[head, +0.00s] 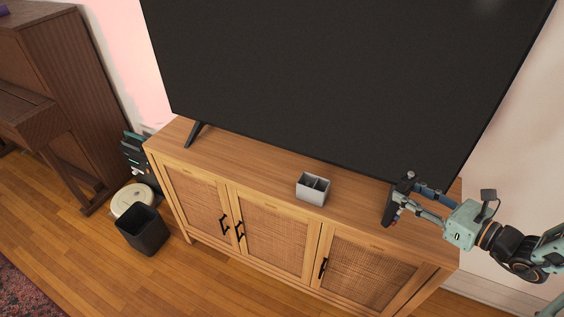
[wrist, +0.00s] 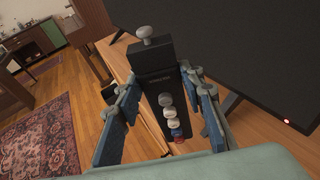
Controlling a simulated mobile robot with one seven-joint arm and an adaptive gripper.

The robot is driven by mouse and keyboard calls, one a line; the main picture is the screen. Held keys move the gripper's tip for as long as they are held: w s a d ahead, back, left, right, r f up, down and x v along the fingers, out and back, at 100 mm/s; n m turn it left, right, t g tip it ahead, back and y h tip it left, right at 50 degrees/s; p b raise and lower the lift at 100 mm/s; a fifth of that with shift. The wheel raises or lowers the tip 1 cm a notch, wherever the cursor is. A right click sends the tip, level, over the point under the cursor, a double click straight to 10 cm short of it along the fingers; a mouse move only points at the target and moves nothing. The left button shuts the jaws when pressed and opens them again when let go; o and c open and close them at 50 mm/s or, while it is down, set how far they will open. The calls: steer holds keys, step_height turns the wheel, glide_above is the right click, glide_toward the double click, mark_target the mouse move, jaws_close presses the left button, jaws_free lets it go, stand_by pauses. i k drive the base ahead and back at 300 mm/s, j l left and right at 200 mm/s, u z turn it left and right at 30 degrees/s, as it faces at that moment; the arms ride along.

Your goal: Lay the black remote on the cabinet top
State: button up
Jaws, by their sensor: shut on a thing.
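My gripper (head: 404,199) is over the right end of the wooden cabinet top (head: 245,154), in front of the television. It is shut on the black remote (wrist: 153,66), which sits between the two blue-padded fingers in the wrist view, its pale, red and blue buttons showing. In the head view the remote (head: 390,206) is a dark upright shape at the fingertips, partly hidden by the gripper. I cannot tell whether its lower end touches the cabinet top.
A large television (head: 340,80) stands along the back of the cabinet. A grey divided box (head: 313,190) is on the top, left of my gripper. The top between that box and the television's left foot (head: 195,134) is clear. A black bin (head: 143,230) stands on the floor.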

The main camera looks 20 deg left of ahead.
mark_target(243, 171)
steer(key=j+u, duration=0.4)
steer(key=j, duration=0.7)
steer(key=i+j+u, duration=0.25)
steer(key=i+j, duration=0.15)
steer(key=j, duration=0.15)
steer(key=i+j+u, duration=0.25)
steer(key=i+j, duration=0.2)
